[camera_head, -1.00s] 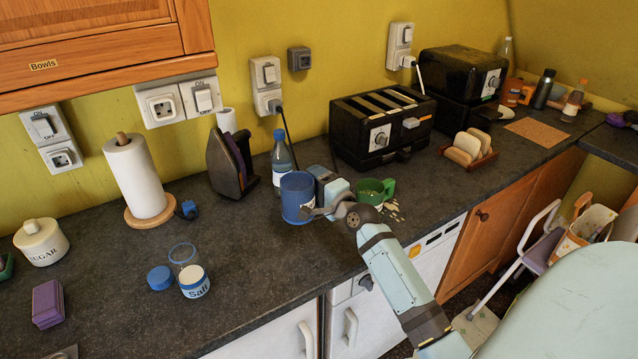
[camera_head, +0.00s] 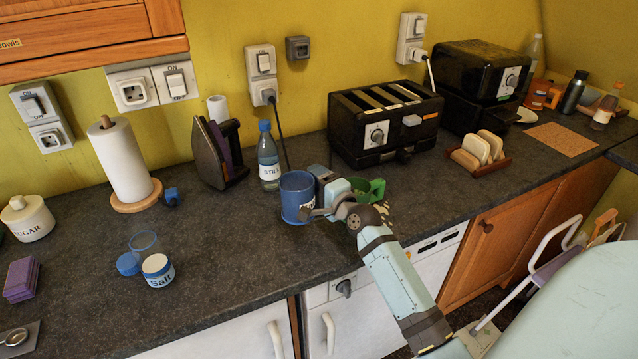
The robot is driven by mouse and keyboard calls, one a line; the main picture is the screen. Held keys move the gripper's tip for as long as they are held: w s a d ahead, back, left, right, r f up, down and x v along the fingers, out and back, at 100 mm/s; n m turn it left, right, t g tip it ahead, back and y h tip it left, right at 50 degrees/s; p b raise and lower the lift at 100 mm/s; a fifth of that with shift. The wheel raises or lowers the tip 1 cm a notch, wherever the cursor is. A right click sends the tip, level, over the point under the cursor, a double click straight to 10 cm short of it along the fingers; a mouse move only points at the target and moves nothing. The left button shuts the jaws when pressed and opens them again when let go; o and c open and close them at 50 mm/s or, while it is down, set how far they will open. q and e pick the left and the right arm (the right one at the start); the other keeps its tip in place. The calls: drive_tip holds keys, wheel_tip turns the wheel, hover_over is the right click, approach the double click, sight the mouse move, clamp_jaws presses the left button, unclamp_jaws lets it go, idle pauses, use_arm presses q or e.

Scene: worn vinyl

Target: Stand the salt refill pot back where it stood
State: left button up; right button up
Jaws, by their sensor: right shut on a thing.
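My right gripper (camera_head: 326,198) is shut on a blue pot (camera_head: 297,190) at its right side. The pot is upright, and I cannot tell whether its base touches the worktop. Its white label is mostly hidden by the gripper, so I cannot read its name. A small open pot marked Salt (camera_head: 159,276), full of white stuff, stands on the worktop at the left. A blue lid (camera_head: 128,263) lies beside it, and a clear round glass (camera_head: 143,242) is just behind. My left gripper is not in view.
A water bottle (camera_head: 268,160) stands behind the held pot. A green mug (camera_head: 373,190) with pale crumbs is close to its right, partly behind my arm. A toaster (camera_head: 386,125), iron (camera_head: 215,155) and paper roll (camera_head: 121,165) stand along the wall. The worktop (camera_head: 225,235) is clear between the salt and held pot.

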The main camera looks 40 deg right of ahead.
idle(0.4)
drive_tip(key=shift+r+p, duration=0.15)
drive_tip(key=shift+p, duration=0.25)
wheel_tip(320, 180, down, 5)
drive_tip(key=b, duration=0.3)
drive_tip(key=shift+b, duration=0.3)
drive_tip(key=shift+f+b, duration=0.35)
drive_tip(key=shift+f, duration=0.2)
drive_tip(key=shift+r, duration=0.1)
